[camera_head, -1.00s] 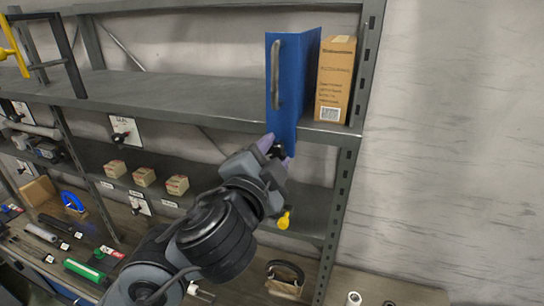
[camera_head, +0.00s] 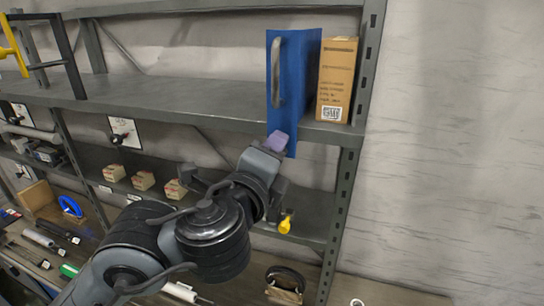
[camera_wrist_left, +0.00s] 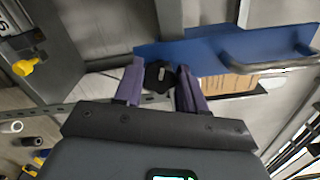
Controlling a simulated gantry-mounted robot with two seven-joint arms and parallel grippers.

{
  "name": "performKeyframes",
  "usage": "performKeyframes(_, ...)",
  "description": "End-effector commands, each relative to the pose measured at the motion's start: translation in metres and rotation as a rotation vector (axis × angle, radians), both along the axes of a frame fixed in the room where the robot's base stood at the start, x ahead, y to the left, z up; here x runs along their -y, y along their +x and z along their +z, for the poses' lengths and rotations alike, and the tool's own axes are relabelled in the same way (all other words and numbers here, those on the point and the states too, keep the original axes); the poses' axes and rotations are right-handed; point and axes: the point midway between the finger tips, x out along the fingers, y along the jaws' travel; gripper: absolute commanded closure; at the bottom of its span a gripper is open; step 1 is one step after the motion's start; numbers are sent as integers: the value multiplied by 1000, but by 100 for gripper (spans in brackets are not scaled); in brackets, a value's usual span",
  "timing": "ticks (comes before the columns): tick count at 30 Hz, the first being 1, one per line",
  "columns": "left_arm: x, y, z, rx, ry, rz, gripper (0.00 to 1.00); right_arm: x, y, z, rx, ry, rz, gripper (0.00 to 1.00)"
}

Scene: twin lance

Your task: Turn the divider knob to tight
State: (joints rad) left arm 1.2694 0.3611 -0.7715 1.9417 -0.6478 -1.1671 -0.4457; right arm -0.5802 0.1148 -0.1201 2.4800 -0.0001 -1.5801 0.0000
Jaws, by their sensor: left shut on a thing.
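The blue divider (camera_head: 300,90) stands upright on the upper shelf, with a grey vertical handle (camera_head: 276,70) on its front. In the left wrist view the divider (camera_wrist_left: 200,50) lies across the top. The black divider knob (camera_wrist_left: 158,77), with a pale line on its face, sits between the two purple fingers there. My left gripper (camera_wrist_left: 158,88) is shut on this knob. In the head view my left gripper (camera_head: 277,142) is at the divider's lower end, and the knob is hidden there. My right gripper is not in view.
A cardboard box (camera_head: 336,80) stands just right of the divider. A grey shelf post (camera_head: 350,150) is close on the right. A yellow knob (camera_head: 285,224) is below, near the lower shelf. Small boxes (camera_head: 144,181) stand on the lower shelf. The upper shelf left of the divider is clear.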

Motion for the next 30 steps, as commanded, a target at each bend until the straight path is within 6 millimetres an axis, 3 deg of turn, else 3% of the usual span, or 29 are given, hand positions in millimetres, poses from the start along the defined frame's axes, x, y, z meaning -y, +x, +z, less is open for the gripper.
performKeyframes(30,2,-1,-2,290,905,-1,90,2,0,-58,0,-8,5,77)
